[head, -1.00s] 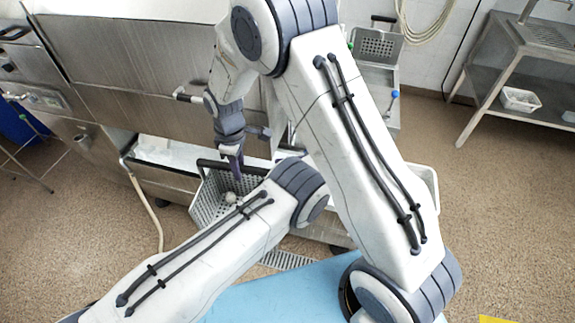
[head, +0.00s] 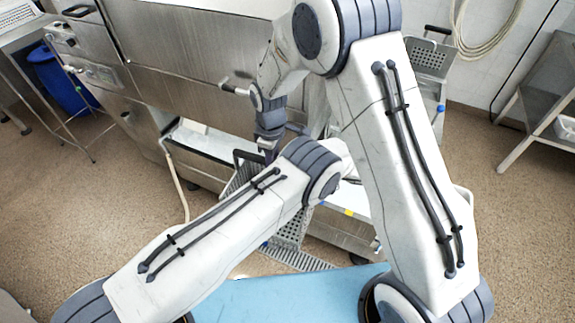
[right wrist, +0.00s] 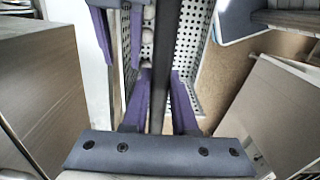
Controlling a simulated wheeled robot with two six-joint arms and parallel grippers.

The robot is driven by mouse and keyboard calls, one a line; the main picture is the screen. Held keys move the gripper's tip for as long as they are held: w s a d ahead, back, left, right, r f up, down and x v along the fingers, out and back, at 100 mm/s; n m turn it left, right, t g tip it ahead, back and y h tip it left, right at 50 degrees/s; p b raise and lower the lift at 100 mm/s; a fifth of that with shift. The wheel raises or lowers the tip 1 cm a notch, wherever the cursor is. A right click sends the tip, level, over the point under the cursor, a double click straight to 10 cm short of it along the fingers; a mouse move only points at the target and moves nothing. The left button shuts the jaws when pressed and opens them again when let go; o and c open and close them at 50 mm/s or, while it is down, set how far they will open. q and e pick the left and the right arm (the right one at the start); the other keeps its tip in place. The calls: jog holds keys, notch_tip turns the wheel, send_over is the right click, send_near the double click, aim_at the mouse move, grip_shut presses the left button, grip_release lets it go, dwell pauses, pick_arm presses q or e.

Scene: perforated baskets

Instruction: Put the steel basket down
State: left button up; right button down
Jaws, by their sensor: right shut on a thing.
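The steel basket (head: 288,232) has perforated walls and a dark bar handle. In the head view my left arm covers most of it, so I cannot tell whether it rests on something. My right gripper (head: 268,154) reaches down at its handle. In the right wrist view its purple fingers (right wrist: 161,76) are shut on the dark handle bar, with the perforated basket wall (right wrist: 190,45) beside it. Another pair of purple fingers, of my left gripper (right wrist: 119,50), shows at the upper left by the basket; their grip is unclear. The left gripper is hidden in the head view.
A steel machine (head: 190,45) fills the back, with a blue bin (head: 62,80) at left. A cart with a perforated basket (head: 430,58) stands behind my right arm. A steel shelf (head: 545,100) is at right. The brown floor (head: 80,210) is clear at left.

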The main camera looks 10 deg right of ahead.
pick_arm(q)
jog(key=c, duration=0.5)
grip_shut()
jog(key=shift+s+a, duration=0.1)
pick_arm(e)
jog(key=shift+w, duration=0.15)
dwell(0.4)
